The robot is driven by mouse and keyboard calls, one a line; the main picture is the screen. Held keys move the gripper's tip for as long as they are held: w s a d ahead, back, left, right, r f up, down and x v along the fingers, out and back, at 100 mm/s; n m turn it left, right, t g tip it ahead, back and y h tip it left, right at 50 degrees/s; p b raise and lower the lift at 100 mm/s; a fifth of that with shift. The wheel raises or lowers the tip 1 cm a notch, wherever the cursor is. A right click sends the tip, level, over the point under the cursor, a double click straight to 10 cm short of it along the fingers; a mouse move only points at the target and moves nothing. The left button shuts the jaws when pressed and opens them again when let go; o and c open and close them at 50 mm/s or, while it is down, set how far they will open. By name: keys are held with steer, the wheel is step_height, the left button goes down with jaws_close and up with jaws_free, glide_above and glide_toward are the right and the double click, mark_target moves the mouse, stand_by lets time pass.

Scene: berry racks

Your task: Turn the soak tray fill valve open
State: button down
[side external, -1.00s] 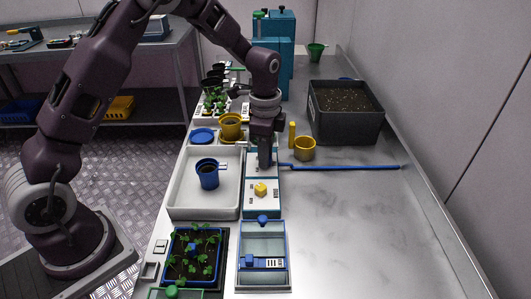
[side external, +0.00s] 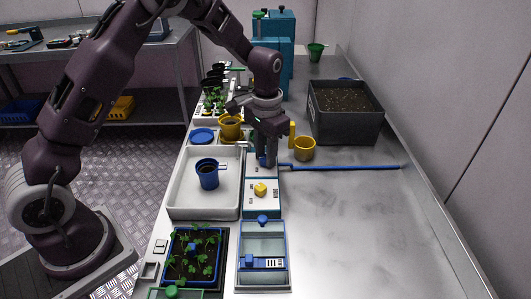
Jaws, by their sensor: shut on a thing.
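My gripper (side external: 266,163) points down at the far part of this panel, beyond the yellow knob. It is shut on a small blue part there, seemingly the fill valve handle (side external: 262,161). The fingers hide most of this handle, so its angle is hard to read.
A blue rod (side external: 345,167) lies on the bench just right of my gripper. A yellow cup (side external: 304,149) and a dark soil bin (side external: 345,125) stand to the right. A clear-lidded box (side external: 263,240) and seedling tray (side external: 228,262) are nearer. The right front bench is free.

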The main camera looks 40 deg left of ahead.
steer(key=n, duration=0.6)
steer(key=shift+w+r, duration=0.1)
steer(key=shift+n, duration=0.4)
stand_by(0.3)
steer(key=c, duration=1.1)
jaws_free()
step_height(320, 180, up, 7)
steer(key=shift+d, duration=0.1)
